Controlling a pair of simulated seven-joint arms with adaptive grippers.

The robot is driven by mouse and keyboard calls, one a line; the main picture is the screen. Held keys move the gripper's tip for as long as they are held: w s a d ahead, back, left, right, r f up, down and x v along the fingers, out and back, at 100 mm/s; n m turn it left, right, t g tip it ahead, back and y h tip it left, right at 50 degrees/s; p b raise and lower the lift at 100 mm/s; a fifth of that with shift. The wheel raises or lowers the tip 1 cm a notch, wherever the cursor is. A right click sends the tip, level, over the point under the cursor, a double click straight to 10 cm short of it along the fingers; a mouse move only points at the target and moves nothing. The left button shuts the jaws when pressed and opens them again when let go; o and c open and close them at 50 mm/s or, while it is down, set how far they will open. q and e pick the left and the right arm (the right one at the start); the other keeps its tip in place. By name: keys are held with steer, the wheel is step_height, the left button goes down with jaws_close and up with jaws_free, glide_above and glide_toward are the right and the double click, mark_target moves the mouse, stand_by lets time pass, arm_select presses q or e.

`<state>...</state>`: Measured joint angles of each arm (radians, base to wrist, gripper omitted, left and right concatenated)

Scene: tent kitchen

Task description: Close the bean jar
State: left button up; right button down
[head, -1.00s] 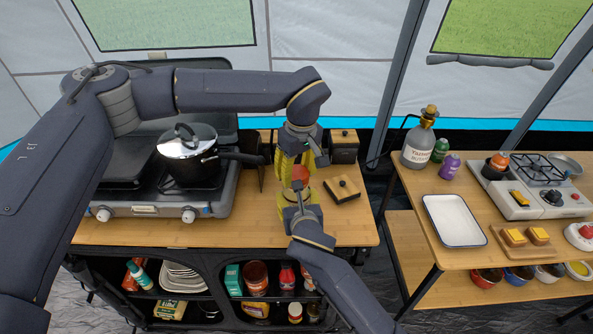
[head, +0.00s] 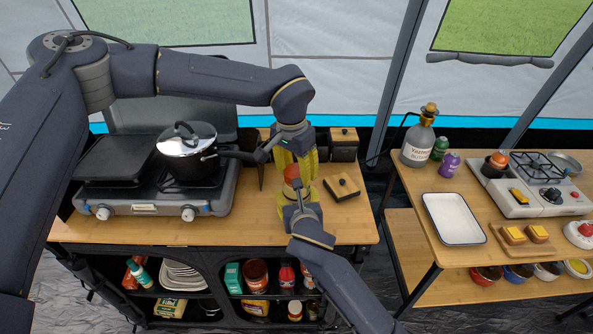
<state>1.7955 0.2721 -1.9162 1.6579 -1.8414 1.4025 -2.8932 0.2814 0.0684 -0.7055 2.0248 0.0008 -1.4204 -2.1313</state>
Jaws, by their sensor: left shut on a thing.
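My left gripper (head: 294,162) points down over the right part of the wooden counter, its yellow fingers shut on a small red-orange thing (head: 291,173). The fingers cover much of this thing, and I cannot tell whether it is the bean jar or its contents. My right gripper (head: 299,197) reaches in from below, close to the same thing; whether its fingers are open or touch it is unclear. A square wooden lid with a black knob (head: 342,187) lies on the counter, to the right of both grippers. A dark canister with a wooden lid (head: 344,144) stands behind it.
The stove (head: 150,208) with a lidded pot (head: 187,155) stands left; the pot's handle points toward my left gripper. Counter (head: 260,228) in front is clear. A gap separates it from the right table with a white tray (head: 454,219) and a grey bottle (head: 418,143).

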arm_select(q)
steer(key=shift+m, duration=0.6)
steer(key=o, duration=0.8)
steer(key=shift+c, duration=0.2)
